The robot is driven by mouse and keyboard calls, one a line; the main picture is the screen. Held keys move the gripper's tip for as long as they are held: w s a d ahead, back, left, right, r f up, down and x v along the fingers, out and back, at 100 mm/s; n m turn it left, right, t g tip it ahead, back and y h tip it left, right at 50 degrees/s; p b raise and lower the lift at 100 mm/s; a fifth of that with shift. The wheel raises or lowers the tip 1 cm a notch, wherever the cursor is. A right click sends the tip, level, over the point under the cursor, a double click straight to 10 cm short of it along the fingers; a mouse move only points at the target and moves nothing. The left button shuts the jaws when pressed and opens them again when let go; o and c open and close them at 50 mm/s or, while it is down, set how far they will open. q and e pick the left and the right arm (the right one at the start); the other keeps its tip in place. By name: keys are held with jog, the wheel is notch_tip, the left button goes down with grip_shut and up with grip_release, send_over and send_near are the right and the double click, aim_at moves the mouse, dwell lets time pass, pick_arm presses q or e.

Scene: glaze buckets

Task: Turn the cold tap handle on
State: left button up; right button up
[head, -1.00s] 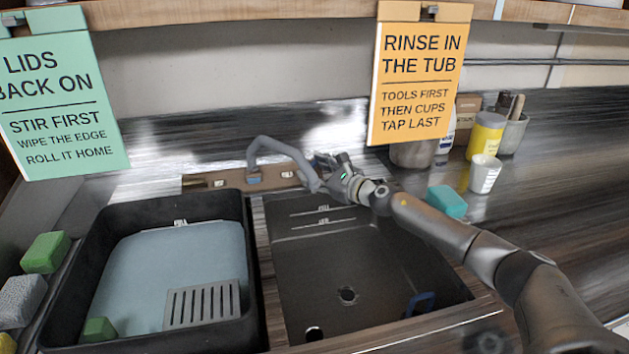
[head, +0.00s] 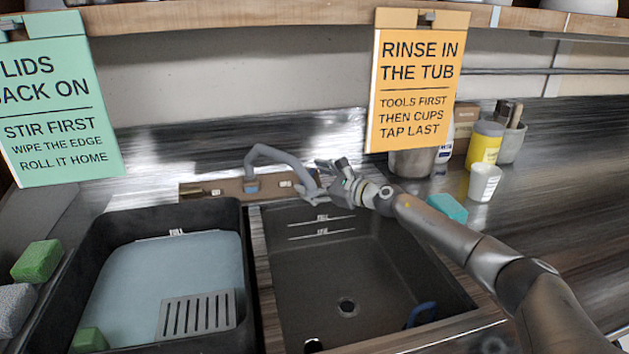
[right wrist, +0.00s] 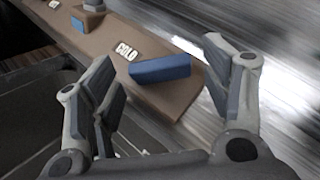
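The blue cold tap handle (right wrist: 160,69) sits on a brown tap board beside the COLD label (right wrist: 126,51) in the right wrist view. My right gripper (right wrist: 165,95) is open, its two fingers spread wide on either side of the handle in that view, with nothing between the pads. In the head view my right gripper (head: 332,182) is at the right end of the tap board (head: 222,188), beside the grey spout (head: 280,156), and hides the cold handle. No water stream is visible. My left gripper is not in view.
A teal block (head: 447,207), a white cup (head: 484,182) and a yellow jar (head: 485,145) are on the right counter. An orange sign (head: 417,80) hangs above.

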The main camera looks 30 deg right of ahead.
jog(key=v, duration=1.2)
dwell(0.3)
